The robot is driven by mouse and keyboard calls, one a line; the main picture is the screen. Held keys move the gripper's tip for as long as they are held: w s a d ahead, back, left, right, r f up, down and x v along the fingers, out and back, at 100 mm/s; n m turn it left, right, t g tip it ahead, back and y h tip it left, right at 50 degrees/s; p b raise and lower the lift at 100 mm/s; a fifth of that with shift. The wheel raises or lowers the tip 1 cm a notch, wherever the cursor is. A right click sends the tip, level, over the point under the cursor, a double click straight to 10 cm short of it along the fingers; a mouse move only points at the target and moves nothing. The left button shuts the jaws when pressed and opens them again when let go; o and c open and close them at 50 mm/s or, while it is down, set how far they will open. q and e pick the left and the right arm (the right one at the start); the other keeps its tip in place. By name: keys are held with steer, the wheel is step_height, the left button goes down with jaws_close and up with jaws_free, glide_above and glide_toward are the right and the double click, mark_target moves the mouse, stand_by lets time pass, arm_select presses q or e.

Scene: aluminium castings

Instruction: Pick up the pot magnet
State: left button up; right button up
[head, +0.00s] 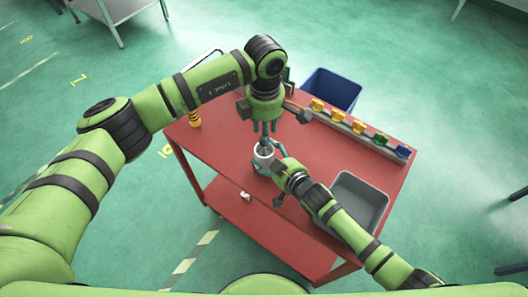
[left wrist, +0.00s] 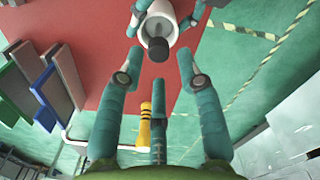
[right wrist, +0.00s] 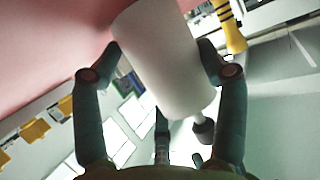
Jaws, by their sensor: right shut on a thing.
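A white cylinder (head: 263,161) is over the red table in the head view, with a grey part in its top. In the left wrist view a dark knob (left wrist: 158,50) sticks out of the white cylinder's (left wrist: 160,8) open end. It also shows on a thin pale stem in the right wrist view (right wrist: 204,131). I take this stemmed piece for the pot magnet, but cannot be sure. My right gripper (head: 271,166) is shut around the white cylinder (right wrist: 168,60). My left gripper (head: 264,130) is above it, fingers apart, with the knob between or just beyond the fingertips.
The red table (head: 225,150) carries a grey tray (head: 361,201) at right and a rail with several coloured clips (head: 340,117) along the back right. A yellow-banded object (head: 195,118) stands at the left. A blue bin (head: 331,89) is behind.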

mark_target(264, 150)
arm_select(q)
step_height(264, 150, down, 6)
steer(key=shift+w+r, duration=0.15)
steer(key=shift+a, duration=0.1)
jaws_close()
